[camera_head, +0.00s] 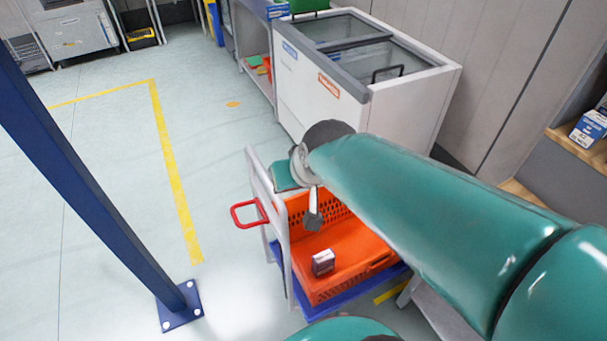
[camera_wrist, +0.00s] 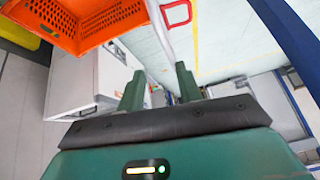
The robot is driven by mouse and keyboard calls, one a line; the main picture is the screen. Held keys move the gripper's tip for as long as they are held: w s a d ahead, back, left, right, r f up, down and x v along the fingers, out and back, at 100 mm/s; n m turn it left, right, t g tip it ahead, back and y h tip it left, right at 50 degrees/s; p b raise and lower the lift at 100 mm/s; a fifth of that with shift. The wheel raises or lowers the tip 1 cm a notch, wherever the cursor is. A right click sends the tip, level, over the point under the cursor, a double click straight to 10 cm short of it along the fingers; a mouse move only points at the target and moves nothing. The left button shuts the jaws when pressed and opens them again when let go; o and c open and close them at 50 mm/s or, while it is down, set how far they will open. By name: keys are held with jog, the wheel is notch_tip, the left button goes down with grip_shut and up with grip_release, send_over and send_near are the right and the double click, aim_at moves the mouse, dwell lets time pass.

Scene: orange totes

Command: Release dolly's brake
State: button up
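The dolly (camera_head: 284,240) is a pale-framed cart with a blue base, standing below my arm. A red loop handle (camera_head: 249,213) sticks out from the left side of its frame; I cannot tell for sure that it is the brake. The loop also shows at the top of the wrist view (camera_wrist: 176,13). An orange tote (camera_head: 345,245) rests on the dolly with a small box (camera_head: 323,262) in it. My gripper (camera_wrist: 160,85) has its two green fingers apart with nothing between them. It is over the dolly's upper end, apart from the red loop; my arm partly hides it in the head view.
A white chest freezer (camera_head: 330,105) stands behind the dolly. A blue post (camera_head: 90,150) with a bolted foot is at the left. The floor between post and dolly is clear, with a yellow line (camera_head: 172,165). A shelf with boxes (camera_head: 590,128) is at the right.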

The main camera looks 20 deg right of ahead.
jog(key=shift+s+d+r, duration=0.2)
jog(key=shift+s, duration=0.05)
jog(key=shift+s, duration=0.15)
dwell(0.3)
